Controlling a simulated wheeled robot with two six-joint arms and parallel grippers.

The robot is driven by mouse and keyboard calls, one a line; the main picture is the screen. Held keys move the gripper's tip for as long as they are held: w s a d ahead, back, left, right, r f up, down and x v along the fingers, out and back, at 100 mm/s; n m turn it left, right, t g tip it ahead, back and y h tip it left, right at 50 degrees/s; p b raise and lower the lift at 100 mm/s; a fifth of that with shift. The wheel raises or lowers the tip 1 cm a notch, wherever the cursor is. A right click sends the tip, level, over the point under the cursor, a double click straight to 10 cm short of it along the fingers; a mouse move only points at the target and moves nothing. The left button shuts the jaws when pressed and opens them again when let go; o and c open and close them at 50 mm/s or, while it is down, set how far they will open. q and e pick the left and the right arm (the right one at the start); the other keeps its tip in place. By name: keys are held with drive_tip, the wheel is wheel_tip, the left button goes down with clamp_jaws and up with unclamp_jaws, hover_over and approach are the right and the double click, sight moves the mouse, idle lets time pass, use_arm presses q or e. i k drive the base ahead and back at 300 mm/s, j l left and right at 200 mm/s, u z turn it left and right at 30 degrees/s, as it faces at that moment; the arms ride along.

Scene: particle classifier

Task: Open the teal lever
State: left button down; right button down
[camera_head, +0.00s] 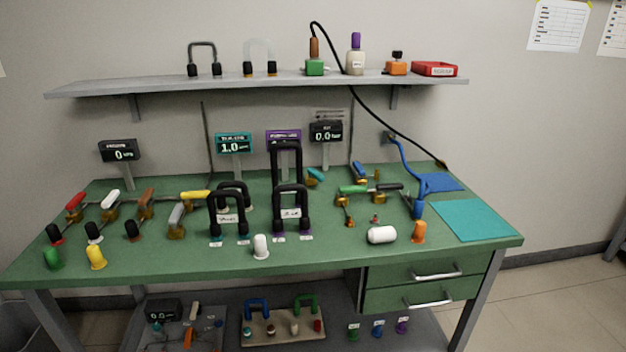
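A small teal lever (316,175) sits at the back of the green workbench (330,255), just right of a tall black loop (286,160). Its handle slants down to the right, with brass-coloured fittings at its lower left. It is too small to tell whether its valve is open or closed. A teal-headed display (234,144) reading about 1.0 stands behind the bench, left of the lever. Neither of my grippers shows in the head view.
Black loops (291,208) stand in front of the lever on the left. A green-handled valve (353,189) and a blue-handled valve (359,171) are to its right. A white cylinder (382,235) lies near the front. A teal mat (474,220) lies clear at right.

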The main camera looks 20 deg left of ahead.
sight(312, 171)
drive_tip(key=i+l+u, duration=0.15)
drive_tip(key=i+l, duration=0.3)
drive_tip(key=i+l+u, duration=0.15)
drive_tip(key=i+l, duration=0.25)
drive_tip(key=i+l+u, duration=0.2)
drive_tip(key=i+l, duration=0.2)
drive_tip(key=l, duration=0.25)
